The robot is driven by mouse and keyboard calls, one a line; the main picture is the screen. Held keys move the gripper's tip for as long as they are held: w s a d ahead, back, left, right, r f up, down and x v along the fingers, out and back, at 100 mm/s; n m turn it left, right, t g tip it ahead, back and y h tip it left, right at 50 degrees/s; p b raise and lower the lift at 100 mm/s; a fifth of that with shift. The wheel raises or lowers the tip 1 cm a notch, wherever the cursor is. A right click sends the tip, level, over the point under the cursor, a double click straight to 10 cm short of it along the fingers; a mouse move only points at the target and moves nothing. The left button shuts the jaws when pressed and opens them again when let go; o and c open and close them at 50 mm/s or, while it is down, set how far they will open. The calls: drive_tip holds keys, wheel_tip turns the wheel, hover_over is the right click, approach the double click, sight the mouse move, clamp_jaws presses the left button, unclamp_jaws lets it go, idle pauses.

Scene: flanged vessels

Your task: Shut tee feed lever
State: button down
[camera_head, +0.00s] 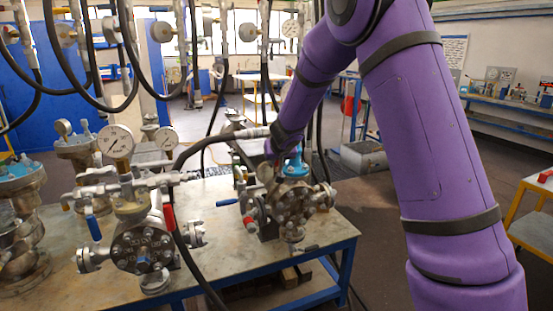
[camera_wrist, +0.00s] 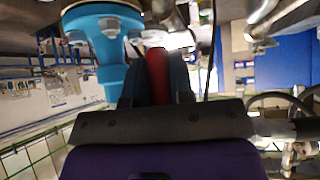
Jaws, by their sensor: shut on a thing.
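In the wrist view a red lever (camera_wrist: 158,72) stands upright between the two dark fingers of my gripper (camera_wrist: 160,85), which is shut on it. A blue flanged fitting with bolts (camera_wrist: 108,68) is close beside the fingers on the left. In the head view my gripper (camera_head: 274,156) is at the end of my purple arm, above the right-hand flanged vessel (camera_head: 295,205). The blue fitting (camera_head: 294,168) shows just right of the gripper. The gripped lever and fingertips are too small and covered to make out clearly in the head view.
A second vessel (camera_head: 142,245) with gauges and red and blue handles stands left on the metal-topped table (camera_head: 215,250). The right vessel has another blue handle (camera_head: 227,202) and a red one (camera_head: 249,222).

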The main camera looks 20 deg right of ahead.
idle(0.5)
drive_tip(key=c, duration=1)
unclamp_jaws()
drive_tip(key=v, duration=1)
drive_tip(key=shift+s+r, duration=0.25)
drive_tip(key=shift+s, duration=0.05)
